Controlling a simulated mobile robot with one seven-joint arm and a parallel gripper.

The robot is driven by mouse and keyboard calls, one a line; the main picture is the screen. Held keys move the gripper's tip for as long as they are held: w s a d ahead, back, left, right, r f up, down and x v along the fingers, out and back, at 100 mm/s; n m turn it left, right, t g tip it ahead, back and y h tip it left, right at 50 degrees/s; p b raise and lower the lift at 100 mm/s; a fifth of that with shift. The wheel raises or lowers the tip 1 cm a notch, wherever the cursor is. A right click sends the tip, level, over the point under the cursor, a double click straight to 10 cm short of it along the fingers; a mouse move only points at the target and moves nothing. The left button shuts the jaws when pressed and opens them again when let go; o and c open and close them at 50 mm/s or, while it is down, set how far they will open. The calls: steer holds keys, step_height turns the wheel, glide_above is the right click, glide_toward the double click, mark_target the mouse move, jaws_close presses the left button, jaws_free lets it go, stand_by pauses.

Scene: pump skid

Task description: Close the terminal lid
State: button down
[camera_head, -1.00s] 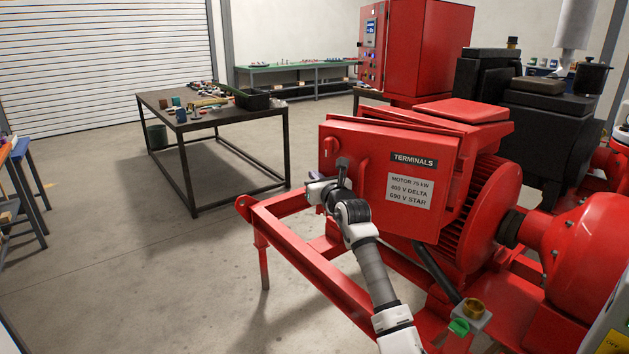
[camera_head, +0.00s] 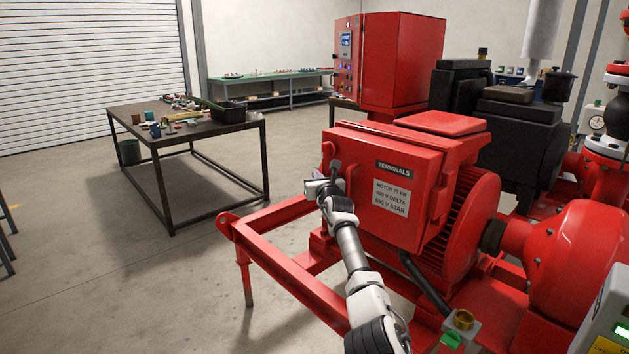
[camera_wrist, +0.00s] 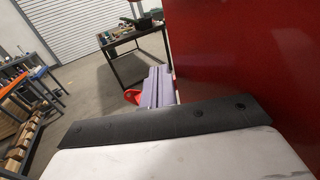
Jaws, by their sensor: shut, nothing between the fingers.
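The red terminal lid (camera_head: 385,192), with a TERMINALS plate and a motor label, stands upright on the front of the red terminal box (camera_head: 445,160). It lies close to the box; I cannot tell whether a small gap is left. In the wrist view my fingers (camera_wrist: 153,88) are together and empty, just left of a large red surface (camera_wrist: 245,65). Contact with it cannot be told.
A red skid frame (camera_head: 275,262) runs below my arm. The finned red motor (camera_head: 470,225) is right of the box. A dark workbench (camera_head: 190,135) with small items stands behind at left. Open floor lies between bench and skid.

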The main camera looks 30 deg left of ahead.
steer(key=shift+w+h, duration=0.3)
steer(key=shift+w, duration=0.4)
stand_by(0.3)
